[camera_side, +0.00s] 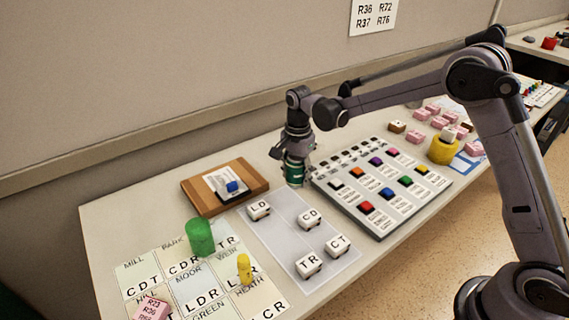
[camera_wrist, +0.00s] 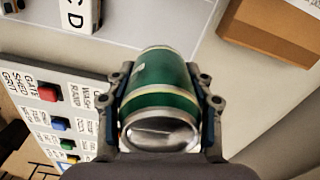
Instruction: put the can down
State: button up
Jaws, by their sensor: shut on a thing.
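The can is green with pale gold bands and a silver end. In the wrist view the can (camera_wrist: 158,88) sits between both fingers of my gripper (camera_wrist: 163,100), which is shut on it. In the side view my gripper (camera_side: 296,158) points down at the back of the table (camera_side: 125,215), and the lower part of the can (camera_side: 294,174) shows beneath it. The can is upright there, at or just above the table top. I cannot tell whether its base touches.
A button panel (camera_side: 385,205) is close on the right. A wooden box (camera_side: 203,209) with a blue-topped device stands left. A grey mat (camera_side: 285,245) with white labelled blocks lies in front. A green cylinder (camera_side: 200,237) and a yellow piece (camera_side: 245,268) stand on lettered cards.

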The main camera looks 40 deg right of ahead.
aim_at(291, 197)
jog(key=shift+w+a+f, duration=0.3)
jog(key=shift+a+f, duration=0.15)
jog(key=shift+a, duration=0.15)
jog(key=shift+f, duration=1.8)
jog(key=shift+f, duration=0.15)
jog(key=o, duration=0.8)
